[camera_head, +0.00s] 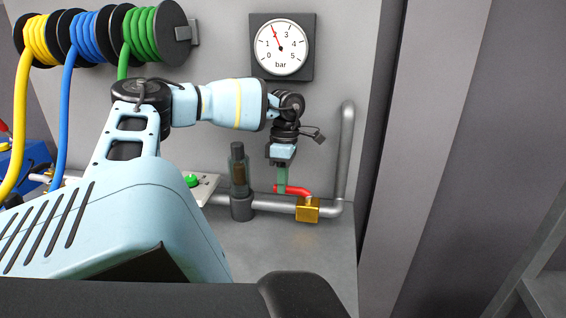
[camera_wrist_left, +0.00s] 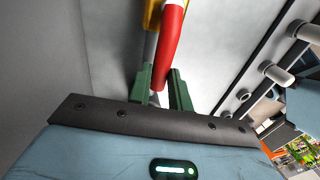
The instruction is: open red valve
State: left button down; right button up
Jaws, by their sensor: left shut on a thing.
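The red valve handle (camera_head: 295,190) is a curved red lever on a brass valve body (camera_head: 307,210) in the grey pipe at the back right. My left gripper (camera_head: 282,188) reaches down from above to the lever's left end. In the left wrist view the red lever (camera_wrist_left: 170,48) runs down between the green fingers of my left gripper (camera_wrist_left: 161,90), which are shut on it. The brass body (camera_wrist_left: 153,16) shows behind the lever at the top. The right gripper is not in view.
A pressure gauge (camera_head: 281,47) on the wall reads about 2 bar. A dark-capped cylinder (camera_head: 239,170) stands on the pipe left of the gripper. A green knob (camera_head: 192,181) sits further left. Yellow, blue and green hoses (camera_head: 142,32) hang on reels at the upper left.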

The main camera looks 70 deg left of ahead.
pick_arm(q)
jog(key=c, duration=1.3)
grip_release()
jog(key=shift+a+r, duration=0.1)
jog(key=shift+r, duration=0.35)
jog(key=r, duration=0.2)
jog(key=shift+s+d+r, duration=0.15)
jog(key=shift+d+r, duration=0.25)
jog(key=s+d, duration=0.3)
jog(key=d, duration=0.3)
jog(key=s+d+r, duration=0.1)
jog(key=s+d, duration=0.3)
jog(key=d, duration=0.3)
jog(key=shift+s+d+b, duration=0.15)
jog(key=shift+s+b, duration=0.1)
jog(key=shift+b, duration=0.2)
jog(key=shift+r, duration=0.1)
